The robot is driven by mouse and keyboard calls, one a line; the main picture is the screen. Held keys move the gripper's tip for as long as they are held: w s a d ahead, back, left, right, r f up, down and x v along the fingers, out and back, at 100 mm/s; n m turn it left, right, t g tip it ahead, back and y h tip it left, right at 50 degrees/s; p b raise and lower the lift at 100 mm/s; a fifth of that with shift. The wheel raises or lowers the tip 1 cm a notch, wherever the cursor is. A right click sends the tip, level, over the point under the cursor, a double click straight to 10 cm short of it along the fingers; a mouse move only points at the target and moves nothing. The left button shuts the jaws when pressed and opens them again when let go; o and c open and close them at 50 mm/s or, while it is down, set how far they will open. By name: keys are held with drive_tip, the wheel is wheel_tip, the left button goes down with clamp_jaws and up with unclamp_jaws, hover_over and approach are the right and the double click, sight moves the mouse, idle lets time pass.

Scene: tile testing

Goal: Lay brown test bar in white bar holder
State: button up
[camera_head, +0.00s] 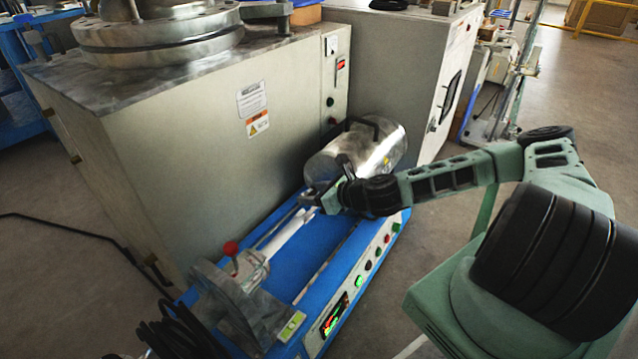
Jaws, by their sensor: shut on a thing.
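My gripper (318,198) is over the blue machine bed, just in front of the shiny metal cylinder. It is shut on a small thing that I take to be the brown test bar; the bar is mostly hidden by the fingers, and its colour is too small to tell. A white, rod-shaped part (287,231), which looks like the white bar holder, runs along the bed from near my gripper toward the front clamp end. At this size I cannot tell whether the held thing touches the white part.
The blue bed (318,268) carries a metal cylinder (358,150) at its far end and a grey clamp block (240,300) with a red knob (231,248) at its near end. A control panel with buttons (368,264) lines the right side. A tall grey cabinet (190,150) stands close on the left.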

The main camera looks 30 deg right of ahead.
drive_tip(key=shift+s+d+f+n+g+y+b, duration=0.15)
drive_tip(key=shift+d+f+n+y+b, duration=0.15)
drive_tip(key=shift+f+b, duration=0.6)
drive_tip(key=shift+d+f+n+g+y+b, duration=0.25)
drive_tip(key=shift+f+n+y+b, duration=0.3)
drive_tip(key=shift+b, duration=0.6)
drive_tip(key=shift+s+d+f+n+g+y+b, duration=0.1)
drive_tip(key=shift+d+f+n+y+b, duration=0.15)
drive_tip(key=shift+f+b, duration=0.7)
